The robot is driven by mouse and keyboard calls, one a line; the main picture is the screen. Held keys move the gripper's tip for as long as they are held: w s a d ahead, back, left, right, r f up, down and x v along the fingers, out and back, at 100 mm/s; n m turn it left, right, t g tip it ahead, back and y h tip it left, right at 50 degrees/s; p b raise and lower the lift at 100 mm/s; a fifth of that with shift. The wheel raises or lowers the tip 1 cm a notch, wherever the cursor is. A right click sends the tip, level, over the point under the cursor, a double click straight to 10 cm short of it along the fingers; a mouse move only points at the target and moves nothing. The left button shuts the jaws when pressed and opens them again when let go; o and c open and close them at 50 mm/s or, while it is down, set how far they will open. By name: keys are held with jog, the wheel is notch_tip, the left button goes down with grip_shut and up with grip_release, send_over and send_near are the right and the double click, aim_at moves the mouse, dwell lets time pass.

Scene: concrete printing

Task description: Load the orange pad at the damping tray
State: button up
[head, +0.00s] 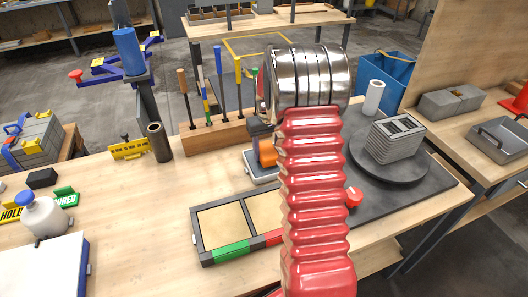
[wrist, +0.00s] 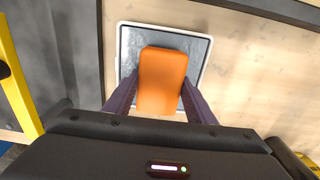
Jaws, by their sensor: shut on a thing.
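The orange pad (wrist: 162,80) is between the two fingers of my gripper (wrist: 160,92) in the wrist view, and the gripper is shut on it. In the head view the pad (head: 267,153) shows partly, beside my red arm. The damping tray (wrist: 203,62), a shallow white-rimmed tray with a dark wet-looking floor, lies behind the pad in the wrist view. In the head view the tray (head: 257,178) sits on the bench under the pad, its right side hidden by my arm. I cannot tell whether the pad touches the tray floor.
A wooden tool rack (head: 205,138) with upright tools stands behind the tray. A two-compartment frame (head: 222,221) with green and red front markers lies in front. A dark turntable (head: 385,172) with a ribbed grey block (head: 391,143) is to the right. The bench's left-middle is clear.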

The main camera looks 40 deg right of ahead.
aim_at(267, 150)
jog(key=shift+f, duration=0.55)
dwell(1.7)
jog(key=shift+r, duration=3.6)
jog(key=shift+s+f+m, duration=0.1)
jog(key=shift+f+m, duration=0.15)
jog(key=shift+m, duration=0.05)
jog(key=w+a+f+n, duration=0.1)
jog(key=w+a+n, duration=0.1)
jog(key=a, duration=2.5)
jog(key=shift+a+f+n, duration=0.3)
jog(key=shift+f+n, duration=0.1)
jog(key=shift+n, duration=0.4)
